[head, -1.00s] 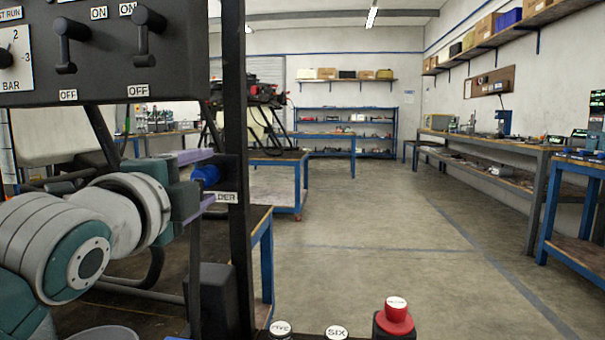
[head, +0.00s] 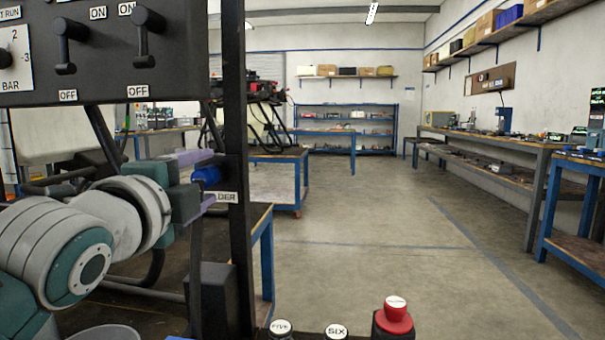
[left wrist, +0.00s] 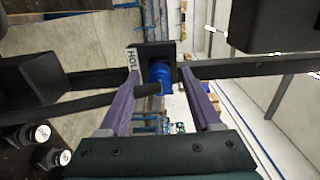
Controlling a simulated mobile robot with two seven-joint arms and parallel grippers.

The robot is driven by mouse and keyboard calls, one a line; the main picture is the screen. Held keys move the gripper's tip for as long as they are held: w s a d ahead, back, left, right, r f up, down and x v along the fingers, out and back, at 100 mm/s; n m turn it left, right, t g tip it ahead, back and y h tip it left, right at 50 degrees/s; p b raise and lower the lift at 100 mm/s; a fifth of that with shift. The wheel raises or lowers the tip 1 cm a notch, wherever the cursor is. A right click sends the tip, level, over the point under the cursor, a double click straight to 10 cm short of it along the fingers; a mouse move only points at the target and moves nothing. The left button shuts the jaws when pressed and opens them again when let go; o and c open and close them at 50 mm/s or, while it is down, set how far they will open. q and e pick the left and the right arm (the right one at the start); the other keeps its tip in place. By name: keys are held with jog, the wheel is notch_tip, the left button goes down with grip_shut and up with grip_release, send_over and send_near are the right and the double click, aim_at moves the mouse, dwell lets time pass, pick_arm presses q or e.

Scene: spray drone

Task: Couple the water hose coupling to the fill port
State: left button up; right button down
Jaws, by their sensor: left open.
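The blue coupling (head: 205,176) sits at a black holder on the dark upright post, beside a label that reads in part "LDER". It also shows in the left wrist view (left wrist: 160,76), in front of the black holder block (left wrist: 152,52). My left gripper (head: 209,179) is open, with its purple fingers on either side of the coupling and a visible gap to each finger in the wrist view. A dark bar or hose crosses in front of the coupling there. I cannot make out the fill port. My right gripper does not show.
A black panel (head: 100,60) with ON/OFF levers hangs above my left arm. The dark post (head: 236,120) stands right beside the fingers. A red button (head: 396,312) and labelled caps are at the front. A red and black machine (head: 262,92) stands farther back. The floor on the right is clear.

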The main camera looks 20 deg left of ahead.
aim_at(199, 179)
pick_arm(q)
jog(key=shift+p, duration=0.3)
jog(key=shift+c, duration=0.2)
grip_shut()
dwell(0.4)
jog(key=shift+r, duration=0.1)
dwell(0.9)
jog(key=shift+s, duration=0.25)
jog(key=shift+s+d+p, duration=0.15)
jog(key=shift+s+p, duration=0.15)
jog(key=shift+s, duration=0.1)
jog(key=shift+p+v, duration=0.9)
jog(key=shift+v, duration=1.45)
